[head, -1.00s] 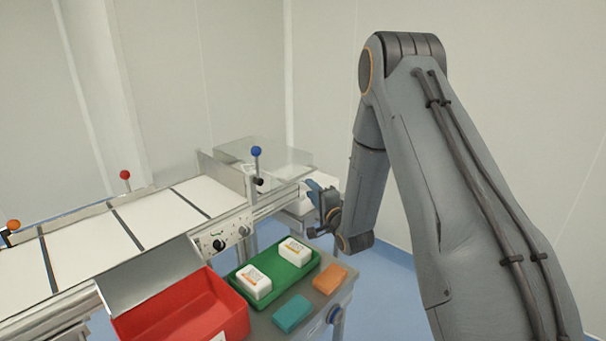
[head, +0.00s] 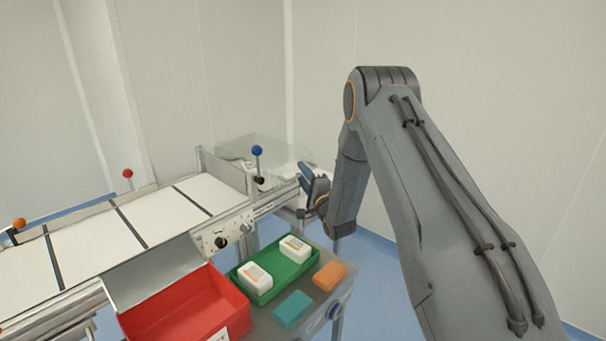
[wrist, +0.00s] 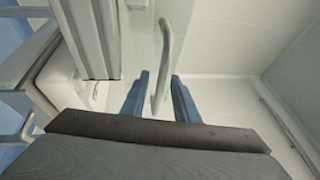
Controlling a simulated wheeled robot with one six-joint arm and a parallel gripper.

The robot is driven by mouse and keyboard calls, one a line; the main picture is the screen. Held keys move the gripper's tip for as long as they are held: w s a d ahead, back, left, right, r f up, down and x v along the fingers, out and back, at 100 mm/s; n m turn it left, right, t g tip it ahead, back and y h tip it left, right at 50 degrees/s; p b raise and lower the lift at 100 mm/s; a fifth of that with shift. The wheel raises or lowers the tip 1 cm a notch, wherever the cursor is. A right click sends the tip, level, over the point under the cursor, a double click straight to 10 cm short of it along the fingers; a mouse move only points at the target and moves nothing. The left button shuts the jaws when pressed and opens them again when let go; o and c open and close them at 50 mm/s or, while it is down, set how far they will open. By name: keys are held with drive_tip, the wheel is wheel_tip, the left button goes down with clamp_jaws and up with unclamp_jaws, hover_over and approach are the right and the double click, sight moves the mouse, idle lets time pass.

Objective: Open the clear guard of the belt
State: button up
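The clear guard (head: 270,148) is a see-through panel at the far end of the white belt (head: 165,215). It appears to lie low over the belt end, but its exact tilt is hard to tell. My gripper (head: 303,172) is at the guard's right side, its blue fingers pointing up and left. In the wrist view my gripper (wrist: 160,76) is open, with its two blue fingers apart. A pale, slim curved handle (wrist: 164,55) shows between the fingers, with gaps on both sides. Whether it touches a finger is not clear.
A blue-knobbed lever (head: 257,151) stands left of my gripper. A control panel (head: 228,233) with black knobs is on the belt's side. In front are a red bin (head: 185,305), a green tray (head: 278,278) with white packs, and orange (head: 330,274) and teal (head: 293,309) blocks.

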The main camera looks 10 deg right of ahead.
clamp_jaws()
drive_tip(key=shift+r, duration=0.1)
